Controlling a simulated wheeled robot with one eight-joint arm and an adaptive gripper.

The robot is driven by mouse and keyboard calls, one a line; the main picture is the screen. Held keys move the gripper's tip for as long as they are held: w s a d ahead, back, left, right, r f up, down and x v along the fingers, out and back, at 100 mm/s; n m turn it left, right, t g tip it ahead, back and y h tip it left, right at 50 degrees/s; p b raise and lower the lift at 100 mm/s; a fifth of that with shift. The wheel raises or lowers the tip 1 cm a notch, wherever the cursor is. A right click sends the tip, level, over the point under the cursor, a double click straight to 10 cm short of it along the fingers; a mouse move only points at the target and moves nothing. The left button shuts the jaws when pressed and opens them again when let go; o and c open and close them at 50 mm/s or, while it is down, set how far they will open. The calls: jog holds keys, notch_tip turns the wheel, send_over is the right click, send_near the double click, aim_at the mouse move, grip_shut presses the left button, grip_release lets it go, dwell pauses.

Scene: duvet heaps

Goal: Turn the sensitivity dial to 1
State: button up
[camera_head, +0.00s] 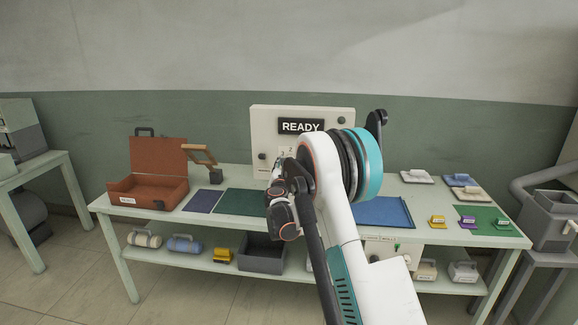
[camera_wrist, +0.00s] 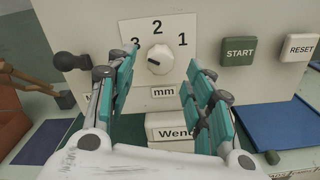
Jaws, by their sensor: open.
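The dial (camera_wrist: 160,59) is a small round white knob on the cream machine panel (camera_wrist: 215,20). Numbers 3, 2 and 1 run left to right around it, and a label "mm" is below. A small dark mark shows on the knob's left side, toward the 3, though it is small to read. My gripper (camera_wrist: 160,72) is open, its teal-padded fingers on either side of the dial in the wrist view. I cannot tell whether they touch it. In the head view my gripper (camera_head: 277,172) is in front of the panel (camera_head: 262,122) and my arm hides the dial.
A black knob (camera_wrist: 66,61) sticks out at left. An open orange case (camera_head: 150,190) and a wooden-handled item (camera_head: 201,155) stand left on the bench (camera_head: 105,204).

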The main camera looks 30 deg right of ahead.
jog(key=shift+x, duration=1.85)
jog(key=c, duration=1.1)
